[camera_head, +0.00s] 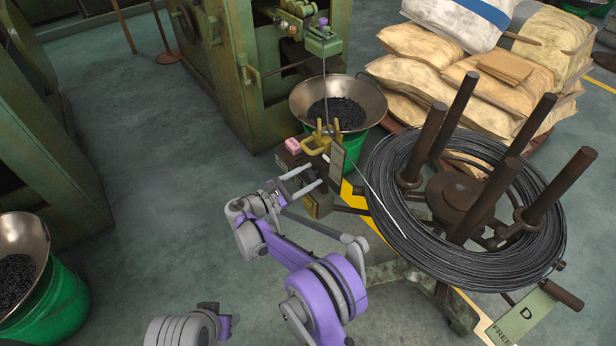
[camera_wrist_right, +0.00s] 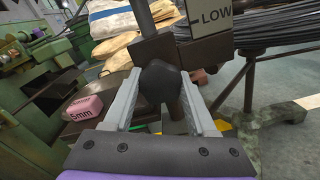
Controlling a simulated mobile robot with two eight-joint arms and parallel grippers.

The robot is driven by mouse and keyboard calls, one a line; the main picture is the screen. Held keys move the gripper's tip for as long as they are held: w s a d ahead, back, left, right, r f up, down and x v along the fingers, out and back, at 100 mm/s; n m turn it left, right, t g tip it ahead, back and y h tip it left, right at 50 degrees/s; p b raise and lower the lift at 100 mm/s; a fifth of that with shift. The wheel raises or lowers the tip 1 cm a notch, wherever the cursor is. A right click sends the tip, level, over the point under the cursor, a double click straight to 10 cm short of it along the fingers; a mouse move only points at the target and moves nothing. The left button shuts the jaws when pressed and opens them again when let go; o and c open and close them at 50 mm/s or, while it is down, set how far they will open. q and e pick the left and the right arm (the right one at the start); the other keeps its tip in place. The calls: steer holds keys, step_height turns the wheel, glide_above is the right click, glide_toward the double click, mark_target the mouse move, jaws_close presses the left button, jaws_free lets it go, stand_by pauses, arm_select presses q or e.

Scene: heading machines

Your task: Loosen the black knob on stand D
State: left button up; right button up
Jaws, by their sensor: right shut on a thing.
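The black knob (camera_wrist_right: 163,82) sits between the two grey fingers of my right gripper (camera_wrist_right: 160,90) in the right wrist view. The fingers are shut on its sides. In the head view my right gripper (camera_head: 316,174) reaches the dark block beside stand D, and the knob cannot be made out there. A plate marked LOW (camera_wrist_right: 210,14) is above the knob. My left gripper is not in view.
A pink block marked 5mm (camera_wrist_right: 84,108) lies left of the knob. A yellow bracket (camera_head: 318,138) and a metal bowl (camera_head: 338,98) on a green drum stand behind the gripper. Sacks (camera_head: 425,48) are stacked at the back right. Open floor lies left.

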stand_by(0.4)
steer(key=o, duration=1.1)
steer(key=p+v, duration=0.1)
steer(key=v, duration=1)
